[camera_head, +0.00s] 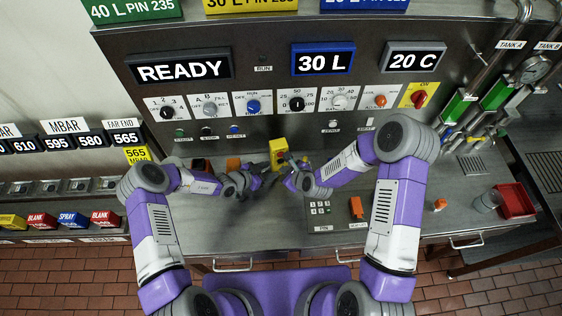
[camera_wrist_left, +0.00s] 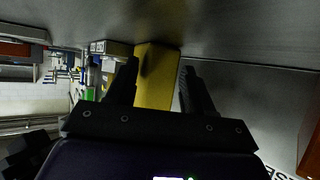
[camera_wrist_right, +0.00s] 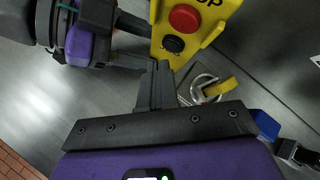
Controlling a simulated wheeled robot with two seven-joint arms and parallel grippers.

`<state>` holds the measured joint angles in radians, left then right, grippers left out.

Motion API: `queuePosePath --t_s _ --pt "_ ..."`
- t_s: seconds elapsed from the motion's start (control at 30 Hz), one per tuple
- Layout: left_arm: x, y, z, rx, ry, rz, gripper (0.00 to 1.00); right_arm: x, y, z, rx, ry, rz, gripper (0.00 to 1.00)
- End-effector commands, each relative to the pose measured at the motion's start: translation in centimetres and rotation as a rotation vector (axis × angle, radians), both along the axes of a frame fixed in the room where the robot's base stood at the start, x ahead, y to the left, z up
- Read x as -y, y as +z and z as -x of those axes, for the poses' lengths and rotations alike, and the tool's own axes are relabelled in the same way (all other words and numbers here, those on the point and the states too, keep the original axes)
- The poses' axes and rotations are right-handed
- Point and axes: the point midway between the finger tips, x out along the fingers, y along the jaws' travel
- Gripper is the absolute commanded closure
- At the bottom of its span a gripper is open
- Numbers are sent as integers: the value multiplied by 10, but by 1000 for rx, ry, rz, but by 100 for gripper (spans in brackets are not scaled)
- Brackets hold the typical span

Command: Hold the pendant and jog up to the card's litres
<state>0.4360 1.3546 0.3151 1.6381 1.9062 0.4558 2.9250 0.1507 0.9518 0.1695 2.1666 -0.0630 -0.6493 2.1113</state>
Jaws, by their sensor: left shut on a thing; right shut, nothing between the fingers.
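The yellow pendant (camera_head: 279,148) is above the counter, below the panel. In the right wrist view its red button (camera_wrist_right: 184,18) and black button (camera_wrist_right: 174,44) show, with part of a printed word. My left gripper (camera_head: 264,170) is shut on the pendant; in the left wrist view the yellow body (camera_wrist_left: 157,78) lies between its fingers. My right gripper (camera_wrist_right: 160,66) is shut and empty, its tips close to the black button. I cannot tell whether they touch it. The blue-framed display (camera_head: 324,60) reads 30 L. Cards at the top include a green one (camera_head: 131,9) reading 40 L PIN 235.
The READY display (camera_head: 180,69) and the 20 C display (camera_head: 414,58) flank the litre display. A row of knobs (camera_head: 297,102) runs below. A keypad (camera_head: 320,208) and an orange item (camera_head: 357,207) are on the counter. Valves with green handles (camera_head: 457,107) stand at right.

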Motion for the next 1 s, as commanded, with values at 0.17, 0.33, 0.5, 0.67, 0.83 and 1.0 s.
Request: queuePosePath --t_s 0.17,0.33,0.5,0.67,0.83,1.0 --pt "0 0 0 -1 0 -1 65 0 0 0 0 0 0 100" --pt "0 0 0 -1 0 -1 65 0 0 0 0 0 0 100" --pt "0 0 0 -1 0 -1 65 0 0 -1 0 0 0 100" --pt "0 0 0 -1 0 -1 65 -1 0 -7 2 -2 -1 100" --pt "0 0 0 -1 0 -1 65 -2 0 -9 0 -1 -1 100" --pt "0 0 0 -1 0 -1 65 -2 0 -9 0 0 0 100"
